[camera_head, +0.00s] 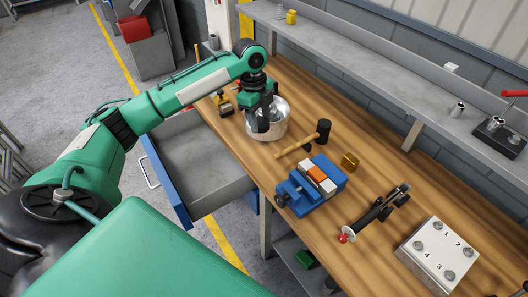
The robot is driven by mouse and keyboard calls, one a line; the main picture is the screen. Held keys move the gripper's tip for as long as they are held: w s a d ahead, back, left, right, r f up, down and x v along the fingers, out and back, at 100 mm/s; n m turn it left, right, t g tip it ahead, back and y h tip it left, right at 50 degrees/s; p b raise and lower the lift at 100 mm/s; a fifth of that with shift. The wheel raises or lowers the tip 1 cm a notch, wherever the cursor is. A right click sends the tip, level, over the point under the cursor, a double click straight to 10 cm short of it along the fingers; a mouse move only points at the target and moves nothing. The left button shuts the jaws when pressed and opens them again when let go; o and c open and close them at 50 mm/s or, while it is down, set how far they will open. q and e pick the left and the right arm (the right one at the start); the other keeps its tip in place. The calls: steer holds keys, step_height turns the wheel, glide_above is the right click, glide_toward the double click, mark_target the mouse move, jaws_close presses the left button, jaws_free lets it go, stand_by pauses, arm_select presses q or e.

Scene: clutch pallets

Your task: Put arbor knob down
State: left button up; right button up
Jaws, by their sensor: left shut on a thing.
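My left gripper (262,121) points down into the mouth of a round metal bowl (281,130) on the wooden bench. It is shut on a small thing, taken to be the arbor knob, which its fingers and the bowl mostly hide. I cannot tell whether the held thing touches the bowl's floor. My right gripper is not in view.
On the bench (385,170) are a mallet (300,145), a blue vise (312,188), a small brass block (350,161), a dark lever tool with a red ball (343,238) and a numbered metal block (438,252). A drawer (200,178) stands open below the bench's left edge. A shelf runs behind.

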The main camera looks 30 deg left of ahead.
arm_select(q)
steer(key=p, duration=0.2)
glide_above(262, 159)
steer(key=f, duration=0.9)
steer(key=shift+w+a, duration=0.1)
steer(key=shift+a, duration=0.15)
steer(key=shift+f, duration=0.6)
step_height(262, 159, down, 3)
steer(key=shift+f+p, duration=0.15)
steer(key=shift+p, duration=0.3)
steer(key=shift+f, duration=0.3)
steer(key=o, duration=1)
steer(key=shift+c, duration=0.2)
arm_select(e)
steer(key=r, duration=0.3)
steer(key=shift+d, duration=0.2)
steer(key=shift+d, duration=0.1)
